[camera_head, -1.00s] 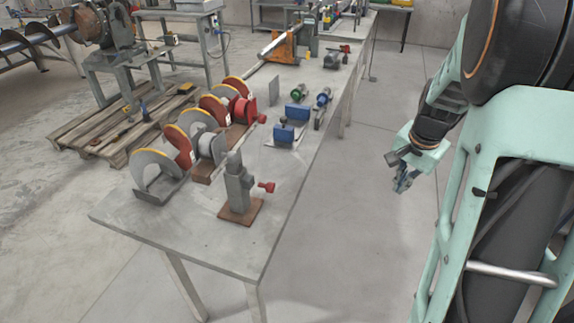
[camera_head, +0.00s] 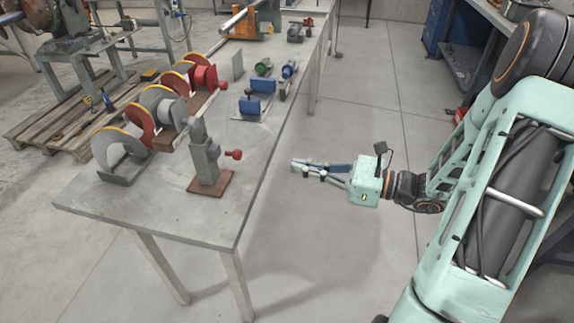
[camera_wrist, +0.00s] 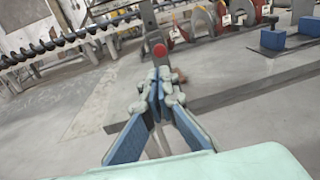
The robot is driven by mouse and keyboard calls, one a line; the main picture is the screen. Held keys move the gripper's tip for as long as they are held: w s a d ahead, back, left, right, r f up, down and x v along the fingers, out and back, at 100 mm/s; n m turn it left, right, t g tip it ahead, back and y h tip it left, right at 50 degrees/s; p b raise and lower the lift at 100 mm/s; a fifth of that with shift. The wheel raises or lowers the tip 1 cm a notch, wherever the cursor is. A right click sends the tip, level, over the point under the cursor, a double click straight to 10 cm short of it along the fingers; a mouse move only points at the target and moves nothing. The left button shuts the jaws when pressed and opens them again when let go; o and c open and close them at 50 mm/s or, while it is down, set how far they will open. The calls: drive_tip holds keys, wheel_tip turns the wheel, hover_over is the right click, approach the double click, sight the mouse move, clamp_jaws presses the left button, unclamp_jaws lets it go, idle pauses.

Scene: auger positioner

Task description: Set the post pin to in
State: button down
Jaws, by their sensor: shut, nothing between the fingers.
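The post (camera_head: 207,155) is a grey metal column, upright on a brown base plate near the front edge of the workbench. The post pin, with a red knob (camera_head: 233,154), sticks out from its right side. In the wrist view the red knob (camera_wrist: 160,50) shows just beyond my fingertips, in front of the grey post (camera_wrist: 150,22). My gripper (camera_head: 296,166) is shut and empty, to the right of the knob and apart from it, beyond the bench edge. How deep the pin sits in the post is hard to tell.
The grey workbench (camera_head: 150,215) carries red and grey auger pieces (camera_head: 120,145) left of the post. Blue blocks (camera_head: 256,100) and a green-ended part (camera_head: 264,67) stand farther back. The floor right of the bench is clear around my arm.

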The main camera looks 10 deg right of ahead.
sight(240, 155)
drive_tip(key=b+x, duration=0.1)
drive_tip(key=x, duration=1.1)
drive_tip(key=shift+a+f, duration=0.15)
drive_tip(key=shift+x, duration=1.3)
drive_tip(key=shift+s+a, duration=0.1)
